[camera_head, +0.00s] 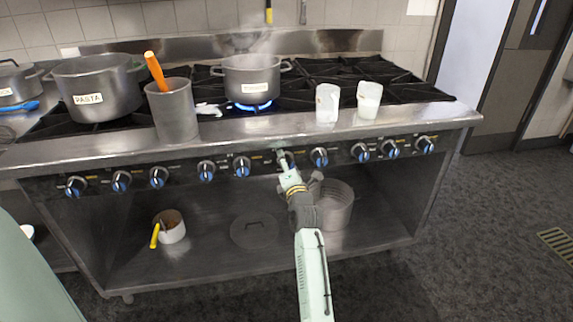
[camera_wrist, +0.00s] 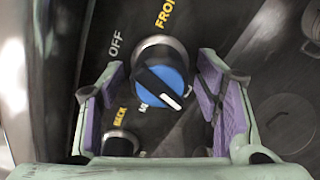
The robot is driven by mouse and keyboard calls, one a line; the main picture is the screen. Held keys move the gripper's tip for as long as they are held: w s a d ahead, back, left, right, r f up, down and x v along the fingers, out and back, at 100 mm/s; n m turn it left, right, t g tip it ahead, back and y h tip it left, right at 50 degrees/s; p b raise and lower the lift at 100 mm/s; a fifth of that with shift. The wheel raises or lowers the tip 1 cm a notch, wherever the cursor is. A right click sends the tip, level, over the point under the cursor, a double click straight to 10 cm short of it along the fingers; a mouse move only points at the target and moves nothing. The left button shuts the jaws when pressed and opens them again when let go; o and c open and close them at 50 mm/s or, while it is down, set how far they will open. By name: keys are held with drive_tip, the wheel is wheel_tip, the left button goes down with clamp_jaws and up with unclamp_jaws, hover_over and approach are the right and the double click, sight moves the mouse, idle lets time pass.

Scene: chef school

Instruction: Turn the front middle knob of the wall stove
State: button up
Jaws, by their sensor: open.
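The wall stove (camera_head: 240,152) has a row of blue-faced knobs along its front panel. My gripper (camera_head: 288,168) is at the middle of this row, in front of one knob (camera_head: 286,157), which it partly hides. In the wrist view the same knob (camera_wrist: 160,78) has a blue face and a black pointer with a white mark, which points to the lower right. "OFF" and a partly cut yellow "FRO" label are printed beside it. My gripper (camera_wrist: 163,88) is open, with its purple-padded fingers on either side of the knob. I cannot tell whether they touch it.
A pot (camera_head: 251,78) stands over a lit blue flame. A pasta pot (camera_head: 95,88), a grey container with an orange handle (camera_head: 172,112) and two white cups (camera_head: 327,104) stand on top. A second knob (camera_wrist: 120,143) is close by the left finger. The shelf below holds a pot (camera_head: 336,205).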

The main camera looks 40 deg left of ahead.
drive_tip(key=shift+c, duration=0.6)
drive_tip(key=c, duration=1)
drive_tip(key=shift+c, duration=0.2)
